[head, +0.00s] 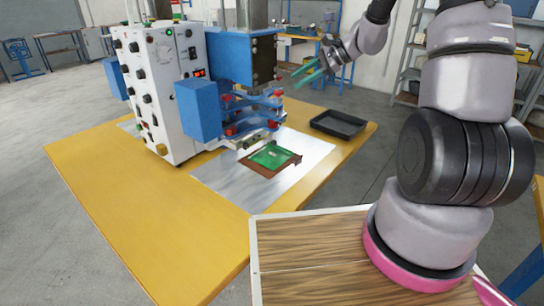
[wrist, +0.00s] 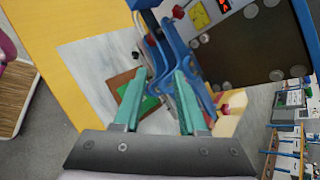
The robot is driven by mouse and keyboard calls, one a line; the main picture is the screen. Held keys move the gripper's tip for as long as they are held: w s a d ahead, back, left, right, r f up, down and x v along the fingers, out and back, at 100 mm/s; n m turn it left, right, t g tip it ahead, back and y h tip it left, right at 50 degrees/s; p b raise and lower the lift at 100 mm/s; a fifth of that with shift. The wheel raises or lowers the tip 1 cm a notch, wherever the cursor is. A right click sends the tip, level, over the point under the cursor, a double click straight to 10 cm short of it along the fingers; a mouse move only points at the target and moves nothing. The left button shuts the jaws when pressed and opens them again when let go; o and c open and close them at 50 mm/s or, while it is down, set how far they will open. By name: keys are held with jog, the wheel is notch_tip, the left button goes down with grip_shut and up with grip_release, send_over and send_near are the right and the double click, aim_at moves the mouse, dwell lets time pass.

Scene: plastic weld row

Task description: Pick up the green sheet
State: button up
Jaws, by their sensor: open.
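The green sheet (head: 271,156) lies on a brown frame (head: 290,165) on the silver plate of the yellow table, just in front of the welding machine's blue clamps. In the wrist view the green sheet (wrist: 149,104) shows partly, between and beyond my fingers, with the left finger hiding some of it. My gripper (head: 305,72) is open and empty. It hangs in the air to the right of the machine, above and behind the sheet. In the wrist view its two teal fingers (wrist: 160,75) are spread apart and touch nothing.
The white welding machine (head: 160,90) with blue clamp arms (head: 245,112) stands close to the sheet's far left side. A black tray (head: 338,124) sits at the table's right corner. The yellow table's (head: 125,190) front left is clear.

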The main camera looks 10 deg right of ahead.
jog(key=w+d+f+m+t, duration=0.2)
jog(key=w+f+m, duration=0.1)
jog(key=f, duration=0.7)
jog(key=w+d+f+m+t, duration=0.2)
jog(key=f+m, duration=0.3)
jog(key=f, duration=0.5)
jog(key=w+d+f+m+t, duration=0.1)
jog(key=w+d+f+m, duration=0.2)
jog(key=f, duration=0.8)
jog(key=shift+w+d+f+m+t, duration=0.1)
jog(key=shift+w+m+t, duration=0.3)
jog(key=shift+w+m, duration=0.25)
jog(key=shift+h, duration=0.3)
jog(key=x, duration=0.4)
jog(key=shift+f, duration=0.45)
jog(key=x, duration=0.6)
jog(key=shift+f, duration=0.45)
grip_shut()
